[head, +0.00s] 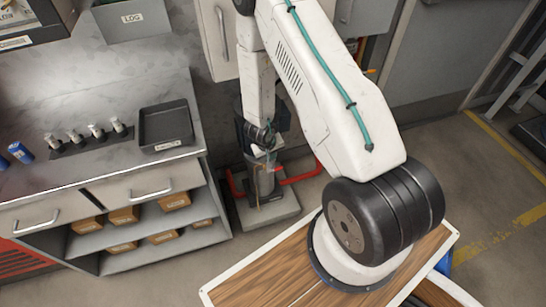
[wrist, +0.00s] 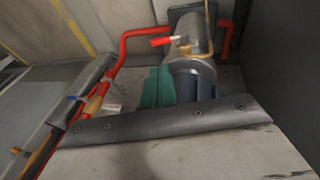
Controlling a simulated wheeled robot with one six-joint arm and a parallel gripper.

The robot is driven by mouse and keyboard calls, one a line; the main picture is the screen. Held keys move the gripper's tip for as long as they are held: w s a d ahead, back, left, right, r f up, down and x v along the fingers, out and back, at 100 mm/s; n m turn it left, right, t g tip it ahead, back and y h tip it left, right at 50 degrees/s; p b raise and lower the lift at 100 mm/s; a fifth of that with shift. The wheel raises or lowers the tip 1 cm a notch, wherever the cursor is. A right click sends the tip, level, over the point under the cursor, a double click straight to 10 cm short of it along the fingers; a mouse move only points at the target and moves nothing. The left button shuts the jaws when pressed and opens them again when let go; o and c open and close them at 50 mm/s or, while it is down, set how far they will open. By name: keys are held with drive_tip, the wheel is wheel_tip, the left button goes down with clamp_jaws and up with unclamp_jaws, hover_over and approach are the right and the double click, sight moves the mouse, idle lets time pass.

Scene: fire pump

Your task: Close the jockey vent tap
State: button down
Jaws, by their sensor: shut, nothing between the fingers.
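The jockey pump (head: 264,180) stands upright on a grey plinth (head: 266,211) with red pipes beside it, beyond the foot of my arm. In the wrist view its grey cylinder (wrist: 198,42) is at the top. A small red lever (wrist: 161,41) with a brass-coloured fitting (wrist: 185,49) shows against it and looks like the vent tap. I cannot tell its exact setting. My gripper (head: 266,148) is shut and empty, close above the pump in the head view. The tap is too small to make out there, and I cannot tell whether my gripper touches it.
Red pipe (wrist: 132,38) bends around the pump. A dark riveted strip (wrist: 160,123) crosses the wrist view. A workbench (head: 85,178) with a black tray (head: 166,126) stands left.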

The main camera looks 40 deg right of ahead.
sight(280, 167)
drive_tip(key=x, duration=1.1)
drive_tip(key=shift+d+f, duration=0.1)
drive_tip(key=shift+f, duration=0.3)
drive_tip(key=shift+s+d+f, duration=0.2)
drive_tip(key=shift+d+f, duration=0.45)
drive_tip(key=shift+f, duration=0.05)
drive_tip(key=shift+r, duration=0.1)
drive_tip(key=shift+r, duration=0.95)
wheel_tip(280, 167, up, 13)
drive_tip(key=s, duration=0.2)
drive_tip(key=shift+s+a, duration=0.3)
drive_tip(key=shift+a, duration=0.1)
